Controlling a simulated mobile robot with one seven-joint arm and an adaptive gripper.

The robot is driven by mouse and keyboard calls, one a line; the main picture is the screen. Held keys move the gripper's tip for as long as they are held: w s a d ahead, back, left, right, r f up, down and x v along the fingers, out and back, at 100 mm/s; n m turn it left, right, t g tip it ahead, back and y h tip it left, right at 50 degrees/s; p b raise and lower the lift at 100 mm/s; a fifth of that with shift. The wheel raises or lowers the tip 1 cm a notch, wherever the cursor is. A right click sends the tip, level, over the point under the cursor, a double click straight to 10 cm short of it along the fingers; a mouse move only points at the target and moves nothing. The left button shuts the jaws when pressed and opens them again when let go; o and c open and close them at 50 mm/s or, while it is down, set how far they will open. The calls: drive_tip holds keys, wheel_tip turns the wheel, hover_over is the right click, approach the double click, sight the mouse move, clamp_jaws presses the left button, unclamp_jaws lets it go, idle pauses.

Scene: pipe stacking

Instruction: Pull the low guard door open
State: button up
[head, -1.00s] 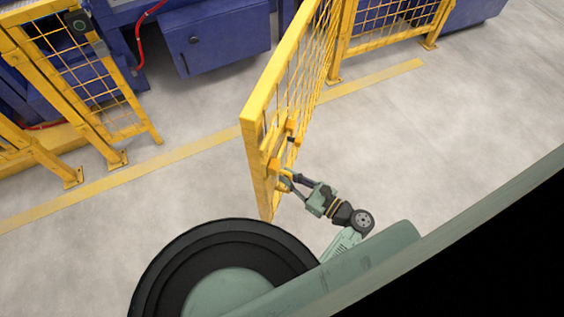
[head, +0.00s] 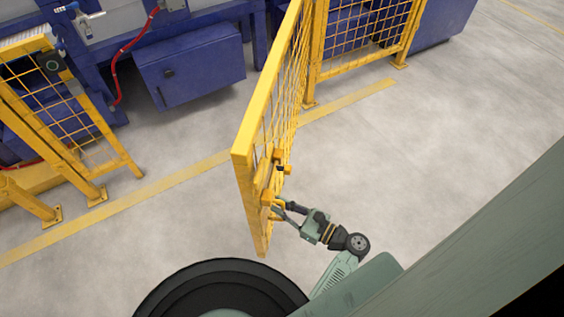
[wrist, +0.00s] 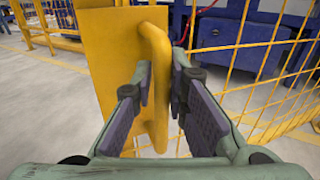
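The low guard door (head: 240,160) is a yellow framed mesh panel. It stands swung out from the fence line, its free end towards me and well apart from the left fence post. My gripper (head: 275,208) is at the door's yellow handle near that free end. In the wrist view the handle (wrist: 157,110) is an upright yellow bar on a flat yellow plate. The head view shows the fingertips too small to judge contact.
Fixed yellow mesh fencing stands at the left (head: 75,120) and beyond the door's hinge side (head: 365,40). Blue machinery (head: 190,65) is behind the fence line. A yellow floor stripe (head: 150,203) runs along the opening. Grey floor to the door's right is clear.

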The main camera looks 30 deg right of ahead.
drive_tip(key=o, duration=0.4)
drive_tip(key=v, duration=0.7)
drive_tip(key=shift+s, duration=0.25)
drive_tip(key=shift+d, duration=0.1)
